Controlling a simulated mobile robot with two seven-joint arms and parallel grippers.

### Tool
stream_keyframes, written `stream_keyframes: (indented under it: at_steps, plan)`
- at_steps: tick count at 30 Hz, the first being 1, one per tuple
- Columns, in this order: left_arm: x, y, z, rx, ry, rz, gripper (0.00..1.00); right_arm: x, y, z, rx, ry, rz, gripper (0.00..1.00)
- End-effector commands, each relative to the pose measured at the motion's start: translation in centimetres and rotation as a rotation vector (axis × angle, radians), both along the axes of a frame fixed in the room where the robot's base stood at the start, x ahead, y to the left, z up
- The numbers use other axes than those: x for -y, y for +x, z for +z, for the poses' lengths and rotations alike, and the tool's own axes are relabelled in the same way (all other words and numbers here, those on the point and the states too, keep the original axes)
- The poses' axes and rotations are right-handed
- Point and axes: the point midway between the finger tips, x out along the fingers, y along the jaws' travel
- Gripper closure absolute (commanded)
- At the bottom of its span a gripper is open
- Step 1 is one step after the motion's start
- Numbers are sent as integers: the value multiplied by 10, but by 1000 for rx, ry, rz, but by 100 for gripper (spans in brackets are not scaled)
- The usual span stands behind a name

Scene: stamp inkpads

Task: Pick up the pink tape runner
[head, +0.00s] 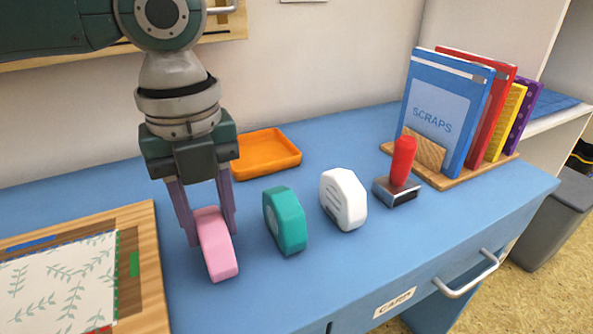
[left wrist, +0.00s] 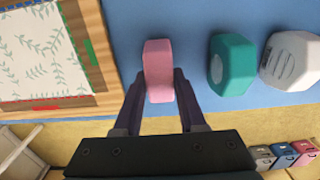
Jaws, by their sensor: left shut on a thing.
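The pink tape runner (head: 217,248) stands on the blue desk at the right of the wooden board. My left gripper (head: 208,222) reaches down from above and is shut on it, one finger on each side. In the left wrist view the pink tape runner (left wrist: 158,70) sits between the two fingertips (left wrist: 160,90). I cannot tell whether it is lifted off the desk. My right gripper is not in view.
A teal tape runner (head: 286,222) and a white one (head: 344,200) stand to the right. A red-handled stamp (head: 402,165), a book rack (head: 470,175) and an orange tray (head: 266,155) are farther back. A wooden board (head: 148,270) with patterned paper lies at the left.

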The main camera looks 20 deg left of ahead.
Motion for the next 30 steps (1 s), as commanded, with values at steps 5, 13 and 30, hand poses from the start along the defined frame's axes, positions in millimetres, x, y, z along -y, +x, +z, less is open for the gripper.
stream_keyframes:
  at_steps: [5,13,30]
  plan:
    - [0,0,0,0,0,0,89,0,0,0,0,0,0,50]
    - [0,0,0,0,0,0,100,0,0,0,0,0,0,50]
    - [0,1,42,5,-2,-1,100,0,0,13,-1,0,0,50]
